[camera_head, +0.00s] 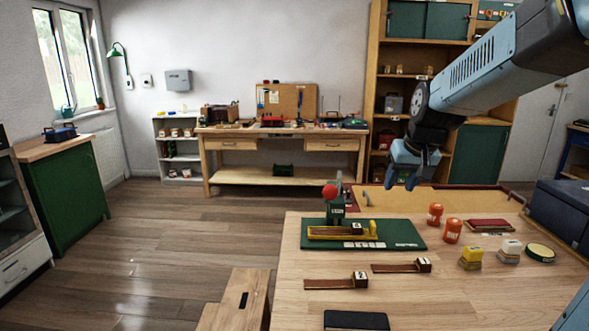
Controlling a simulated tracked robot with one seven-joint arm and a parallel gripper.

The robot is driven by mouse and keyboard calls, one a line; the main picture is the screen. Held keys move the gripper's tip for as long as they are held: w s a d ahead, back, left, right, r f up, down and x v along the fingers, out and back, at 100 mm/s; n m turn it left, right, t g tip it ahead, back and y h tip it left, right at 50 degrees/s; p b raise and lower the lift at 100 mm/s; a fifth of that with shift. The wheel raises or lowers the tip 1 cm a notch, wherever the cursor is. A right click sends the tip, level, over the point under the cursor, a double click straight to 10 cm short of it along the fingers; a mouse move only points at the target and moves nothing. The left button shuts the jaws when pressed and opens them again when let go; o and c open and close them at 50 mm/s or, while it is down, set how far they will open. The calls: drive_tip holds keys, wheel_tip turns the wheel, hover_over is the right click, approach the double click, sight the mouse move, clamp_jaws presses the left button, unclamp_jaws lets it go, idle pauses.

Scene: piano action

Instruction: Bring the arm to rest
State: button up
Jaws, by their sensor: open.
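My arm reaches in from the upper right, and my gripper (411,186) hangs from its end with the fingers pointing down. The gripper is open and empty, above the far edge of the wooden table (450,292). It touches nothing that I can see. Below and to its left on the table is a green mat (405,234) with a yellow fixture (325,232) and a green post topped by a red ball (330,191). Two brown piano-action pieces with numbered blocks, one marked 2 (335,283) and one marked 1 (400,267), lie in front of the mat.
A dark blue box (562,212) is at the right edge. A black pad (356,320) lies in front.

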drive_tip(key=s+a, duration=0.1)
drive_tip(key=s, duration=2)
drive_tip(key=shift+s+a+r+h, duration=0.2)
drive_tip(key=shift+a+r+h, duration=0.05)
drive_tip(key=shift+r+h, duration=0.2)
